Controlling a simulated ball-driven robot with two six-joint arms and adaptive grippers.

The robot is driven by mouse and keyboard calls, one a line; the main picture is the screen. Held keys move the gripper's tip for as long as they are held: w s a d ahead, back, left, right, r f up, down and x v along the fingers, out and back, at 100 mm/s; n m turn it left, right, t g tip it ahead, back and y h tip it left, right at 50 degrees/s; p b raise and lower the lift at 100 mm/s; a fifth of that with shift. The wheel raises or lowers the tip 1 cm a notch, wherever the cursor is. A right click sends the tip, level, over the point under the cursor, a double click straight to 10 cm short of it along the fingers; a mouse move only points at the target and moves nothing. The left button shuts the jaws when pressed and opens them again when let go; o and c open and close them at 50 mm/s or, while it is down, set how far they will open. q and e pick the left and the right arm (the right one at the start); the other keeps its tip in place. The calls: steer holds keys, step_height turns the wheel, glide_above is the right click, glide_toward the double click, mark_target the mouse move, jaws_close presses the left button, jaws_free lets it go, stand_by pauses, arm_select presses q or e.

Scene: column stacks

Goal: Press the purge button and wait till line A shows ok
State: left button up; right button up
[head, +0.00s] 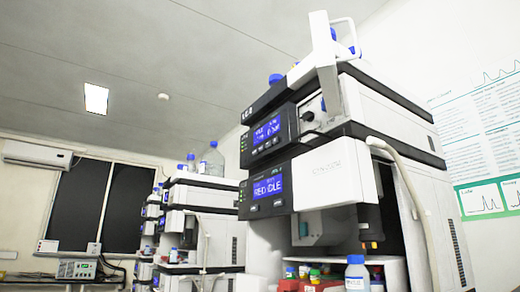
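A tall white and black column stack (335,165) fills the right half of the head view. Its upper module has a lit blue display (267,129) with text too small to read surely. A row of small buttons (266,146) sits below it, with a round dark knob (307,116) to the right. The lower module's blue display (268,188) seems to end in "IDLE". Which button is purge cannot be told, and no readable line A "ok" shows. Neither of my grippers is in view.
More stacks (200,225) stand behind left.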

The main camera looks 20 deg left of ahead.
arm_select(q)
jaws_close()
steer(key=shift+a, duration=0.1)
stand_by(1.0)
